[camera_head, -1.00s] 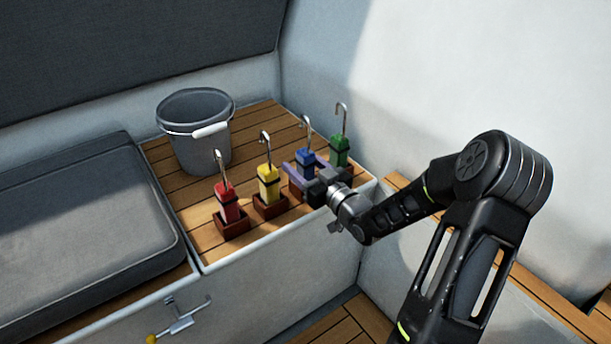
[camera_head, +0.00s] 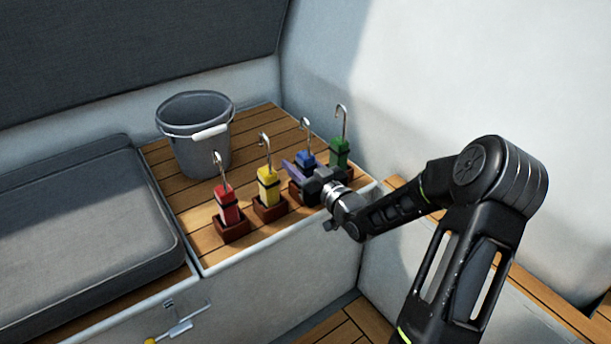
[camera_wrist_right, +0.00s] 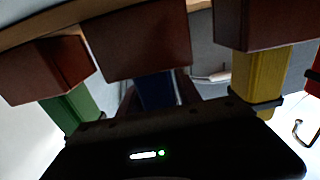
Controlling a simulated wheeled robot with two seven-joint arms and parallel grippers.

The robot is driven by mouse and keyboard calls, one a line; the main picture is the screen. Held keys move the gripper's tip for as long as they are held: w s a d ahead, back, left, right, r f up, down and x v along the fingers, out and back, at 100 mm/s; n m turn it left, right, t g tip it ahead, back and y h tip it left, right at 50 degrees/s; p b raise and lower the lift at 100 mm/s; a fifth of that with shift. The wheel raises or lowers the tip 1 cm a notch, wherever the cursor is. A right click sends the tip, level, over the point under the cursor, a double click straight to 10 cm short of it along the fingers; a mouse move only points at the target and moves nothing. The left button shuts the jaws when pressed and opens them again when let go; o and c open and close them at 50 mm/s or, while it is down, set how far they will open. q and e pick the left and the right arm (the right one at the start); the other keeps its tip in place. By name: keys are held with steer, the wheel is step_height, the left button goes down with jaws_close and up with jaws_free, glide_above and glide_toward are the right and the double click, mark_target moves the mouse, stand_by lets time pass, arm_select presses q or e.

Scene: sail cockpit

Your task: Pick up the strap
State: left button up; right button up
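Several straps with metal hooks stand upright in brown holders on the wooden bench top: red (camera_head: 228,203), yellow (camera_head: 268,187), blue (camera_head: 307,158) and green (camera_head: 339,152). My right gripper (camera_head: 305,170) is at the blue strap, its fingers reaching past the strap's body and hiding part of it. In the right wrist view, the blue strap (camera_wrist_right: 156,92) lies between dark fingers close on both sides, below its brown holder (camera_wrist_right: 145,45) in the picture. I cannot tell whether the fingers press on it. My left gripper is not in view.
A grey bucket (camera_head: 195,140) with a white handle grip stands behind the straps. A dark cushion (camera_head: 80,220) lies left. A white wall (camera_head: 450,80) rises behind and to the right. A metal fitting with a yellow knob (camera_head: 150,340) is at the bottom left.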

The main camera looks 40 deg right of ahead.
jaws_close()
steer(key=shift+r, duration=0.1)
stand_by(0.5)
step_height(320, 180, up, 10)
steer(key=p, duration=0.3)
stand_by(0.7)
